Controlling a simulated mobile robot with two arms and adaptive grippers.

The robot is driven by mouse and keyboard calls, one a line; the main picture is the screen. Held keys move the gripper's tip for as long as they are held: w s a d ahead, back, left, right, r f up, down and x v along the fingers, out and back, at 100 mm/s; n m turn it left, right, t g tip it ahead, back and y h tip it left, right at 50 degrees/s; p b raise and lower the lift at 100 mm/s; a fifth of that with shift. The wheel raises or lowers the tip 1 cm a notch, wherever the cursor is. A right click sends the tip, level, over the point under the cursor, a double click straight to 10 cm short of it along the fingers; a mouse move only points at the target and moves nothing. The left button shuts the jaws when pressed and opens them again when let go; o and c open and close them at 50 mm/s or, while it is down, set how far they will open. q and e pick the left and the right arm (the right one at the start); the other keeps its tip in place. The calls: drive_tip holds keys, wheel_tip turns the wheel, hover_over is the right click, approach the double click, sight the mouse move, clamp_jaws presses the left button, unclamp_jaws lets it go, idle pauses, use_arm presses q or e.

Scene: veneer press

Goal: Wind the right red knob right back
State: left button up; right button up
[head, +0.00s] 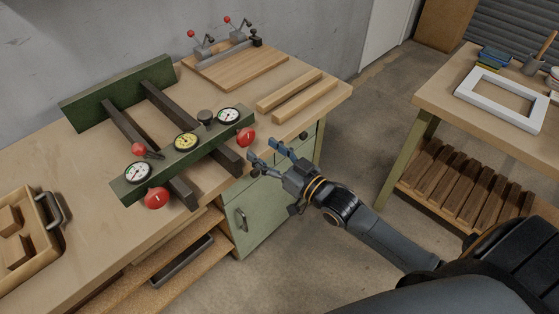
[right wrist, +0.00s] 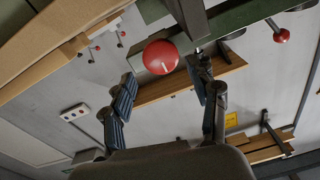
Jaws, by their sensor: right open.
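The veneer press has a green front beam (head: 181,165) with dials on top. The right red knob (head: 246,136) sits on its front face near the right end. In the right wrist view this round red knob (right wrist: 160,57) with a white mark is ahead, between the lines of the two fingers. My right gripper (head: 263,154) is open and empty just in front of the knob, apart from it in the head view; its spread fingers also show in the right wrist view (right wrist: 165,88). The left red knob (head: 156,198) is on the same beam. My left gripper is not in view.
A red-balled lever (head: 139,150) stands by the left dial. Two wood strips (head: 290,95) and a board with red-handled clamps (head: 237,68) lie behind. A wooden tray (head: 45,240) is at left. Floor separates this bench from a second table (head: 440,95).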

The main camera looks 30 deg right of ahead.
drive_tip(key=v, duration=0.5)
idle(0.4)
drive_tip(key=s+d+f+g+h, duration=0.2)
drive_tip(key=s+f, duration=0.1)
drive_tip(key=f, duration=0.8)
drive_tip(key=s+d+f+m+g+h, duration=0.1)
drive_tip(key=s+d+f+g+h, duration=0.15)
drive_tip(key=f, duration=0.95)
drive_tip(key=s+d+f+g+h, duration=0.1)
drive_tip(key=s+d+f+g, duration=0.2)
drive_tip(key=f, duration=0.8)
drive_tip(key=s+a+f+g, duration=0.2)
drive_tip(key=s+f, duration=0.4)
drive_tip(key=s, duration=0.4)
drive_tip(key=s+a+f+g, duration=0.1)
drive_tip(key=s+f+g, duration=0.2)
drive_tip(key=s+f, duration=0.4)
drive_tip(key=s+a+f+g+h, duration=0.1)
drive_tip(key=s+f, duration=0.6)
drive_tip(key=s, duration=0.7)
drive_tip(key=a+g, duration=0.1)
drive_tip(key=g, duration=0.1)
drive_tip(key=shift+a+f+n+g, duration=0.2)
drive_tip(key=shift+a+n+g, duration=0.1)
drive_tip(key=shift+n+g, duration=0.1)
drive_tip(key=shift+s, duration=0.1)
